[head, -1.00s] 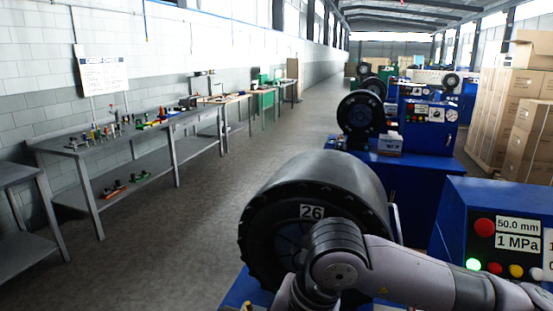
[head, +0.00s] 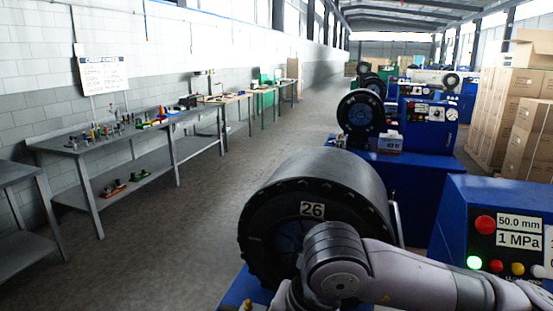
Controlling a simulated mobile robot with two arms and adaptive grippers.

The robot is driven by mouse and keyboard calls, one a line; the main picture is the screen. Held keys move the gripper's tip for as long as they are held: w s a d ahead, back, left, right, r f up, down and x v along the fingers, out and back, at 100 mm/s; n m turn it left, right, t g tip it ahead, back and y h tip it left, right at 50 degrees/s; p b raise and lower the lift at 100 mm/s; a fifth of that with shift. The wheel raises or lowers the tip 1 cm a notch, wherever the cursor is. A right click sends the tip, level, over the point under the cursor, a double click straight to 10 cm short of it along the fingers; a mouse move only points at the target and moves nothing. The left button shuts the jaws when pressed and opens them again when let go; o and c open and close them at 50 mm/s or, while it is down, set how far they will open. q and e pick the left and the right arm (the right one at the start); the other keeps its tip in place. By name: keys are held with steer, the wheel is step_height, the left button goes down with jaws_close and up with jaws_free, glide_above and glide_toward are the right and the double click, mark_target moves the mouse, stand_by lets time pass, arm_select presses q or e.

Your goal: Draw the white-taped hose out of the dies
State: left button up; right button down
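The crimper head (head: 330,182) is a large black drum marked 26, in the lower middle of the head view. Its dies (head: 287,236) show as dark blue segments inside the ring, partly covered by my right arm. That arm comes in from the right and bends down in front of the drum. Its gripper is below the frame's lower edge, so I cannot see what it holds. My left gripper and arm are not in view. The white-taped hose is not visible; the arm hides part of the die opening.
The blue control panel (head: 497,222) at the right reads 50.0 mm and 1 MPa, with a lit green lamp. Another crimper (head: 361,117) stands behind. Grey workbenches (head: 92,147) with small parts line the left wall. Cardboard boxes (head: 505,110) are stacked at right. The floor aisle (head: 200,215) is clear.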

steer(key=c, duration=1.4)
jaws_free()
steer(key=shift+c, duration=0.2)
steer(key=shift+o, duration=0.5)
steer(key=o, duration=1.1)
steer(key=shift+r, duration=0.1)
steer(key=p+v, duration=0.2)
steer(key=v, duration=0.4)
steer(key=shift+d+r+p, duration=0.15)
steer(key=shift+r+p, duration=0.2)
steer(key=shift+r, duration=0.05)
